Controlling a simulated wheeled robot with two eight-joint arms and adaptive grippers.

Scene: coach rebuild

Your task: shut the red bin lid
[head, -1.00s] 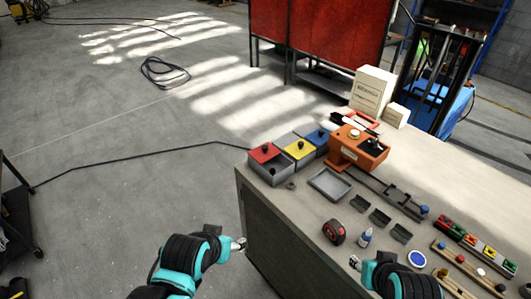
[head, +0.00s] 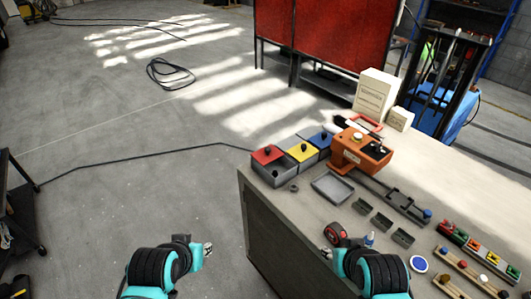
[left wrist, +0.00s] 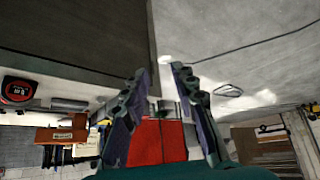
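The red lid (head: 267,154) with a black knob is on the leftmost of three grey bins (head: 270,175), at the table's far left corner. I cannot tell whether the lid sits fully down. My left gripper (head: 208,248) is off the table's left side, over the floor, well nearer than the bin and apart from it. In the left wrist view its two fingers (left wrist: 160,95) are spread with nothing held between them. My right gripper (head: 327,253) is low at the table's near edge, too small to read. The bin is not identifiable in the wrist view.
Bins with a yellow lid (head: 301,152) and a blue lid (head: 321,138) stand beside the red one. An orange device (head: 358,155), a grey tray (head: 332,188) and a tape measure (head: 336,233) are on the table (head: 290,214). Open floor lies left.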

